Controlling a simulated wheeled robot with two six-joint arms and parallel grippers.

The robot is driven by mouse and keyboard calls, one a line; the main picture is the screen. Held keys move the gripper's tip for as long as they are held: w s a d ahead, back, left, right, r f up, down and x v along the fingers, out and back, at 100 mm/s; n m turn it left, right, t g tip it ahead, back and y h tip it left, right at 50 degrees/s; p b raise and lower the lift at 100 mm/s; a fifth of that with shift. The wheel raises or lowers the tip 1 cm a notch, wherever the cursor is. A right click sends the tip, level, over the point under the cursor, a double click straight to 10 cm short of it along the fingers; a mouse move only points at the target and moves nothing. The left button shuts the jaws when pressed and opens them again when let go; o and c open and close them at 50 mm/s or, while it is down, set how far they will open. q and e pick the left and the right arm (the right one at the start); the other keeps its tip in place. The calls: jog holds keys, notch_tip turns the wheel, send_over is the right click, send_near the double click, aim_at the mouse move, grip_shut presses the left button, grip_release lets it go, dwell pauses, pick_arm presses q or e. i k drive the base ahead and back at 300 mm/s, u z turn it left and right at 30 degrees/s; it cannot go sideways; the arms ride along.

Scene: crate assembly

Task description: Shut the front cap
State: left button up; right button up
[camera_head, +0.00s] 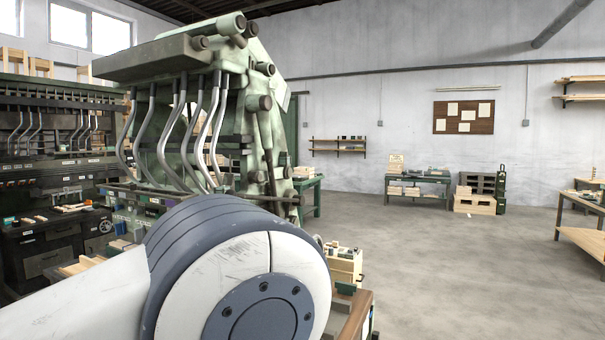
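I cannot make out a front cap in the head view. A white and grey joint of my own arm fills the lower left and hides much of what lies behind it. Part of a pale wooden box-like thing (345,265) shows just right of that joint, on a wooden-edged bench (358,312); whether it is the crate I cannot tell. Neither of my grippers shows.
A large green machine (262,125) with curved metal tubes stands close behind my arm. A dark workbench (50,238) is at the left. A green table (420,179) and stacked crates (474,204) stand by the far wall. The concrete floor (455,270) at right is clear.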

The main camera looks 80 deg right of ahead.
aim_at(228, 179)
jog(key=z, duration=0.75)
jog(key=i, duration=3.1)
jog(key=z, duration=1.9)
